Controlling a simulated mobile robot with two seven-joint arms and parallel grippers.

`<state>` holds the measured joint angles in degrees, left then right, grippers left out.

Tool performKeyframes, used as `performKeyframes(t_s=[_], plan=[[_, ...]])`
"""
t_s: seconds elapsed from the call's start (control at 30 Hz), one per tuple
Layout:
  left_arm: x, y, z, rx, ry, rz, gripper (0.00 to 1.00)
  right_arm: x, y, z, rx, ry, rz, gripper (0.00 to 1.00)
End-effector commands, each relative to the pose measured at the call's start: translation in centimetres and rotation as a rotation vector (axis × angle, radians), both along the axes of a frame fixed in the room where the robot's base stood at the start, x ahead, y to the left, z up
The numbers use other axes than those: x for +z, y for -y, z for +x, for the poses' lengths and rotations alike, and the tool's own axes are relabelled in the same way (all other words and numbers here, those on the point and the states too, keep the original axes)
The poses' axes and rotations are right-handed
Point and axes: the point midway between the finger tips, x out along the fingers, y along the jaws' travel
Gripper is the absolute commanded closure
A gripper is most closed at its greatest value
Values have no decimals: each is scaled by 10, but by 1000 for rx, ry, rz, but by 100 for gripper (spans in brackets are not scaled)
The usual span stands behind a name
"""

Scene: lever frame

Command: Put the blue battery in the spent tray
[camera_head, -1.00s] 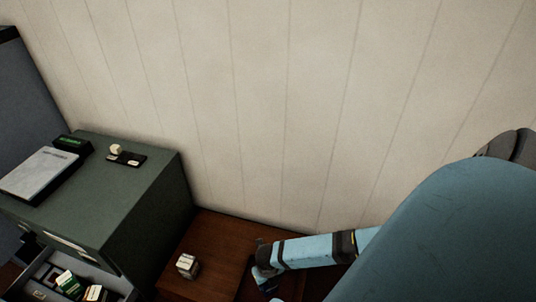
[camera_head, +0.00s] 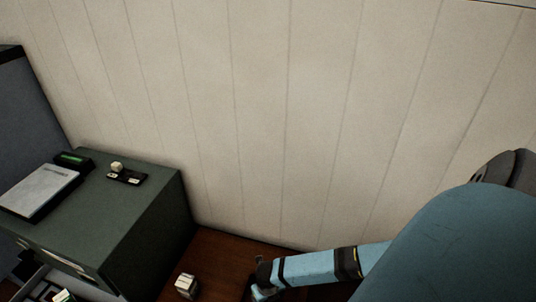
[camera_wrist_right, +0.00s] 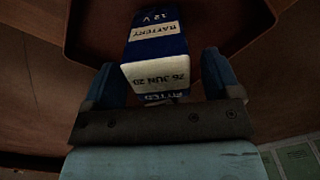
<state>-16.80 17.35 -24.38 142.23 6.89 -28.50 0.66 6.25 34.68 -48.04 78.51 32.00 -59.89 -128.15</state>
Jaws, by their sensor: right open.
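The blue battery (camera_wrist_right: 157,48), blue and white with "BATTERY 12 V" and a date on it, shows in the right wrist view. My right gripper (camera_wrist_right: 160,80) is open, with one blue finger on each side of its near end. I cannot tell whether the fingers touch it. A dark reddish tray-like piece (camera_wrist_right: 235,22) with a raised edge lies around the battery; I cannot tell whether it is the spent tray. In the head view my right gripper (camera_head: 259,278) is low over the brown surface, and the battery is not discernible there. My left gripper is not in view.
A small pale block (camera_head: 186,286) sits on the brown wooden surface (camera_head: 220,256), left of my right gripper. A green cabinet (camera_head: 150,215) with an open drawer (camera_head: 38,290) stands at the left. A clipboard-like pad (camera_head: 40,190) and small dark devices lie on it.

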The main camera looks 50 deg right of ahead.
Motion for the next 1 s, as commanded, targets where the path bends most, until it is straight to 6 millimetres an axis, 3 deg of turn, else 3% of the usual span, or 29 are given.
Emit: performKeyframes(t_s=[0.1,0.2,0.4,0.6,1.0], plan=[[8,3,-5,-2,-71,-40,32,34,0,1,1,3,0,17],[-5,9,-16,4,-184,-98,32,56,0,1,1,2,0,17],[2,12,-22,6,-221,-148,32,89,0,1,0,2,0,17],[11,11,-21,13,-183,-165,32,103,0,1,0,2,2,17],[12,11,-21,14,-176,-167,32,103,0,1,-1,1,1,17]])
